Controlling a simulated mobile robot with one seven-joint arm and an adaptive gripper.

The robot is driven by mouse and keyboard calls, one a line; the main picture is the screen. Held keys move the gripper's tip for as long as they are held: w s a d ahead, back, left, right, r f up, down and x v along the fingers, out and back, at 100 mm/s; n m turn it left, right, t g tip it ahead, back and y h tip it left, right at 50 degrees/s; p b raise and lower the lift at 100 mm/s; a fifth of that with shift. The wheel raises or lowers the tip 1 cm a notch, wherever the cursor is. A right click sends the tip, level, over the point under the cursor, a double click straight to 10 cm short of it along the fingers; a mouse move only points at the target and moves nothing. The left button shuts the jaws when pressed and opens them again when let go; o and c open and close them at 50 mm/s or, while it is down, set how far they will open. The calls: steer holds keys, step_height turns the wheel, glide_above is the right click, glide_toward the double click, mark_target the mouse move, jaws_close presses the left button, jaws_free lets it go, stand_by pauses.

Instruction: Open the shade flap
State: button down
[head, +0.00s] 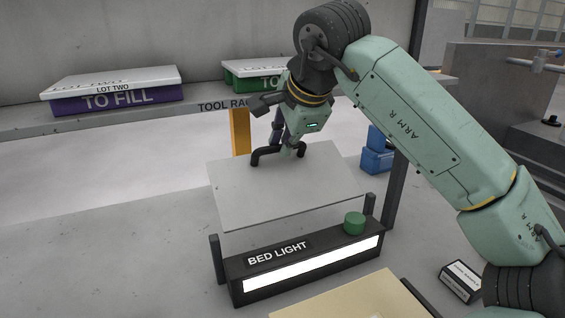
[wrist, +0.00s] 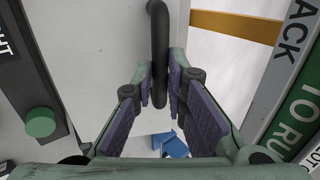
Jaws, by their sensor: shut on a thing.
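The shade flap (head: 285,190) is a flat pale grey panel behind and above the black BED LIGHT unit (head: 300,262). A black bar handle (head: 266,155) stands near the flap's far edge. My gripper (head: 292,149) is at this handle, with its fingers on either side of the bar. In the wrist view the handle (wrist: 160,45) runs down between the purple-padded fingers (wrist: 161,85), which are shut on it. The flap surface (wrist: 90,60) also shows there on the left. Part of the handle is hidden by the fingers in the head view.
A green knob (head: 354,222) sits on the light unit above its lit white strip. The tool rack shelf (head: 200,116) holds a purple TO FILL box (head: 118,98) and a green box (head: 240,78). Blue bins (head: 377,158) stand right of the flap. A small black-and-white box (head: 461,281) lies lower right.

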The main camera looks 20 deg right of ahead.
steer(key=s+t+b, duration=1.3)
steer(key=s+b, duration=0.1)
steer(key=b, duration=1.1)
steer(key=shift+s+d+r+y, duration=0.25)
steer(key=shift+s+r+y, duration=0.05)
steer(key=shift+s+r, duration=0.1)
steer(key=c, duration=1.6)
jaws_free()
